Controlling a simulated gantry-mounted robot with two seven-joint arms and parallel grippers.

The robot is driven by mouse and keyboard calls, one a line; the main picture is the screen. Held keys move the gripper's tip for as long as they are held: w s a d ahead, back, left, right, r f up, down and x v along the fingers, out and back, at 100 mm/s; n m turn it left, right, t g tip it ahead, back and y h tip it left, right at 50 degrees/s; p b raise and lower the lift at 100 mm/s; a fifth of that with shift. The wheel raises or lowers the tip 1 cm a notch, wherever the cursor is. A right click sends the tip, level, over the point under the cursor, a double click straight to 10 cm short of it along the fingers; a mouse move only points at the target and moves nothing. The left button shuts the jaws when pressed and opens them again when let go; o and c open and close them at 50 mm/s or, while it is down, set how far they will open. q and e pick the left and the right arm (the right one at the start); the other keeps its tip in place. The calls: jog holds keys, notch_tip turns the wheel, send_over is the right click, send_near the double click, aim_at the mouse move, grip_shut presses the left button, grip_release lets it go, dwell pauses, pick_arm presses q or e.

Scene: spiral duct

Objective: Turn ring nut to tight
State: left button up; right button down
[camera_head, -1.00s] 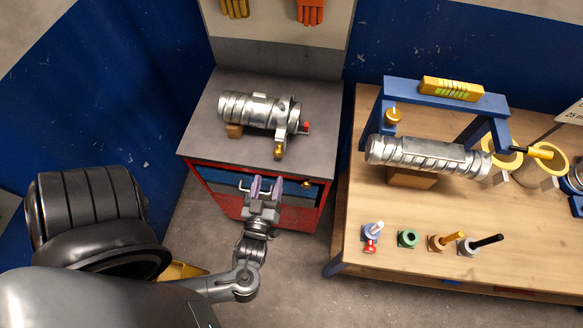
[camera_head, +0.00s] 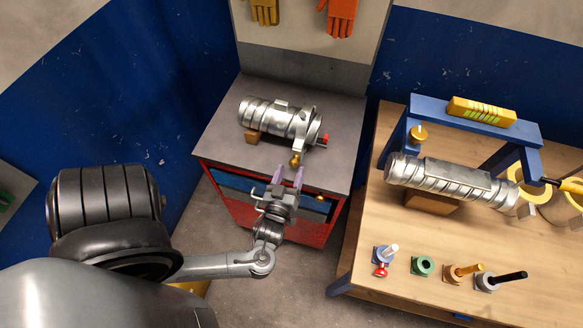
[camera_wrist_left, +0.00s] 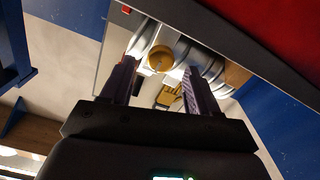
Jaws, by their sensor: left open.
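A silver spiral duct (camera_head: 262,115) lies on the grey-topped red cabinet, with a collar at its right end. A brass-coloured round nut (camera_head: 295,160) hangs from that collar near the cabinet's front edge; I cannot tell whether it is the ring nut. It also shows in the left wrist view (camera_wrist_left: 160,58), between and beyond the finger tips. My left gripper (camera_head: 289,173) is open and empty in front of the cabinet, just short of the nut; its purple-grey fingers also show in the left wrist view (camera_wrist_left: 157,70). My right gripper is out of view.
A red piece (camera_head: 323,139) sits at the duct's right end. On the right, a wooden bench (camera_head: 400,225) carries another spiral duct (camera_head: 450,182), a blue frame (camera_head: 395,135) and several small handled parts.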

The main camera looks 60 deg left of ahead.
pick_arm(q)
jog(key=shift+x, duration=1.05)
jog(key=shift+c, duration=0.2)
jog(key=c, duration=1)
